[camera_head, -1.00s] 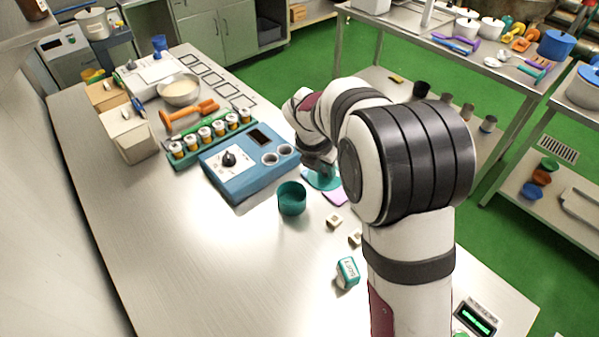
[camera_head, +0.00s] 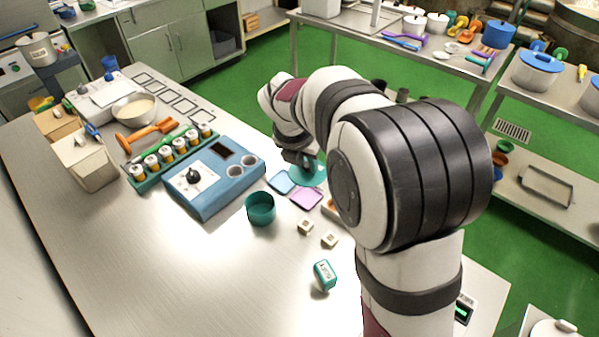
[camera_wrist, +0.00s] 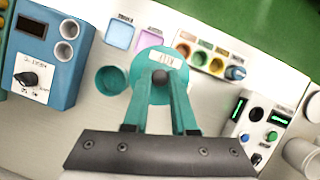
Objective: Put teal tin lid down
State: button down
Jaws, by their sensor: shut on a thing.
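The teal tin lid (camera_head: 308,175) is a round disc with a white label. It also shows in the wrist view (camera_wrist: 172,60), beyond the fingertips. My gripper (camera_wrist: 160,79) is shut on the lid's dark central knob. In the head view my gripper (camera_head: 301,160) is partly hidden behind my arm. The lid is to the right of the open teal tin (camera_head: 261,208), which also shows in the wrist view (camera_wrist: 111,80). The lid is near the blue square (camera_head: 281,182) and pink square (camera_head: 306,199). I cannot tell whether it touches the table.
A blue device (camera_head: 214,179) with a knob stands left of the tin. A tray of small coloured cups (camera_wrist: 204,56) lies beyond the lid. A panel with green displays (camera_wrist: 262,127) is at right. Pale cubes (camera_head: 305,226) and a teal-white box (camera_head: 324,274) lie nearer.

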jog(key=s+d+f, duration=0.3)
jog(key=s+f, duration=0.4)
jog(key=s, duration=0.3)
jog(key=a+f, duration=0.2)
jog(key=a, duration=0.1)
jog(key=w+a+f, duration=0.1)
jog(key=a+f, duration=0.1)
jog(key=a, duration=0.1)
jog(key=w+a+f, duration=0.1)
jog(key=a+f, duration=0.1)
jog(key=a, duration=0.2)
jog(key=shift+f, duration=0.4)
jog(key=shift+w+a+f, duration=0.1)
jog(key=shift+a+f, duration=0.05)
jog(key=shift+f, duration=0.95)
jog(key=shift+w+a+f, duration=0.1)
jog(key=shift+a+f, duration=0.05)
jog(key=shift+f, duration=0.9)
jog(key=shift+f, duration=0.1)
jog(key=c, duration=0.7)
grip_release()
